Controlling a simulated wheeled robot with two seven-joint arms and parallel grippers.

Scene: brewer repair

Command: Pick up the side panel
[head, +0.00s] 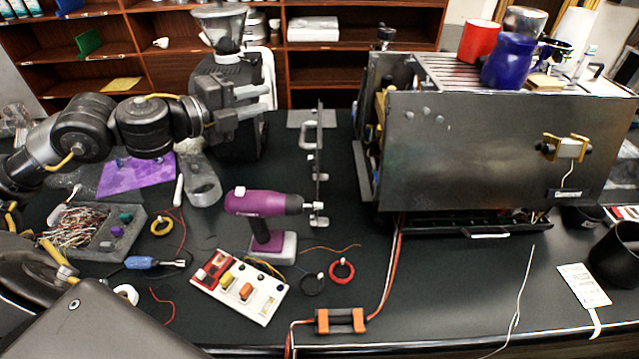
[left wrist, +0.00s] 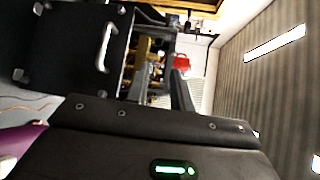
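The side panel (head: 319,160) stands upright on the table, seen almost edge-on in the head view, left of the brewer (head: 480,150). It has a pale handle (head: 308,136) on its left face and small knobs near the bottom. In the left wrist view the dark panel (left wrist: 75,60) shows at the upper left with its white handle (left wrist: 103,42). My left gripper (head: 266,100) is open and empty, up and left of the panel, its fingers pointing right toward it with a gap between. My right gripper is not in view.
A purple drill (head: 265,204) stands just left of the panel's foot. A dark grinder (head: 232,110) stands behind my left gripper. A switch board (head: 240,287), wire coils (head: 341,270) and a parts tray (head: 95,230) lie in front. Cups (head: 508,60) stand on the brewer.

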